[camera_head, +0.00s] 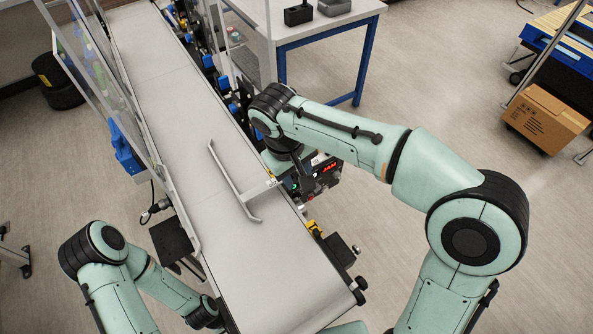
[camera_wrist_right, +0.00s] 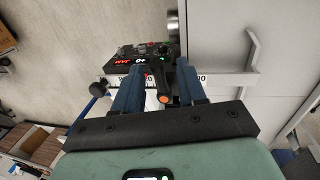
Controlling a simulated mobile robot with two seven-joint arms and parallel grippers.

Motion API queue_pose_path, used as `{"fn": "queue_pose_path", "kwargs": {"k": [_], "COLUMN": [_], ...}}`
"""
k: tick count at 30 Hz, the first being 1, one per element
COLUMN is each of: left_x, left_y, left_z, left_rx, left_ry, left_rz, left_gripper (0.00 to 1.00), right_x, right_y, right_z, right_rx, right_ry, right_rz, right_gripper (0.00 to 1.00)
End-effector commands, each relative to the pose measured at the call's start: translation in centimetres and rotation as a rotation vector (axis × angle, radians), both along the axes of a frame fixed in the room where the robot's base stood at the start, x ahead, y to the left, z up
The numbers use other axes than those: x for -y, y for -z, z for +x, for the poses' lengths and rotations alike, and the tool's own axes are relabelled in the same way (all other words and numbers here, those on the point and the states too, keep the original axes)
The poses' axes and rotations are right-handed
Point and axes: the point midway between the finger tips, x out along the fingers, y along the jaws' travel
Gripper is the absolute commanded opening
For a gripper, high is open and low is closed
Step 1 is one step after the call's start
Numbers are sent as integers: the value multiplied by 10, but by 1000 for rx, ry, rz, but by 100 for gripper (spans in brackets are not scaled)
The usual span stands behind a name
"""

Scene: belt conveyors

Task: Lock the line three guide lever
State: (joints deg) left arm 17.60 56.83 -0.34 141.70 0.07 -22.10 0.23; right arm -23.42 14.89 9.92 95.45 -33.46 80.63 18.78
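The guide lever (camera_wrist_right: 162,85) is a dark handle with an orange tip, seen in the right wrist view below a black control box (camera_wrist_right: 145,55) with a red display. My right gripper (camera_wrist_right: 158,80) is open, with one blue finger on each side of the lever; small gaps show between lever and fingers. In the head view my right arm reaches to the belt's right edge beside the control box (camera_head: 325,170), and its wrist hides the lever. A pale guide rail (camera_head: 238,187) lies over the belt. My left arm is at lower left; its fingers are not visible.
The grey conveyor belt (camera_head: 185,115) runs from upper left to lower right. Clear panels (camera_head: 85,45) stand along its left side. A white table (camera_head: 325,25) with blue legs is behind; a cardboard box (camera_head: 545,118) is at right. Open floor lies to the right.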

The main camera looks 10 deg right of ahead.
Motion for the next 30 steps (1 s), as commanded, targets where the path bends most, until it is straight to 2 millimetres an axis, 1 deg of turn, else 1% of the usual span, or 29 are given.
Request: {"fn": "queue_pose_path", "kwargs": {"k": [5, 8, 11, 18, 21, 25, 30], "left_x": [0, 0, 0, 0, 0, 0, 0], "left_y": [-1, -3, -7, -22, -23, -23, -22], "left_z": [1, 3, 8, 26, 28, 27, 27], "left_rx": [1, 3, 9, 30, 32, 31, 30], "left_ry": [0, 0, 0, 0, 0, 0, 0], "left_rz": [0, 0, 0, 0, 0, 0, -1], "left_gripper": [43, 43, 43, 43, 43, 43, 43], "right_x": [0, -2, -6, -15, -19, -23, -24], "right_y": [-2, -12, -30, -86, -104, -120, -130], "right_z": [0, 0, -1, -4, -6, -8, -9], "right_rx": [0, 2, 5, 8, 5, 2, -1], "right_ry": [-1, -1, -2, -2, -2, -3, -2], "right_rz": [-1, 0, 1, 2, 2, 1, -1], "right_gripper": [41, 41, 41, 41, 41, 41, 41]}}
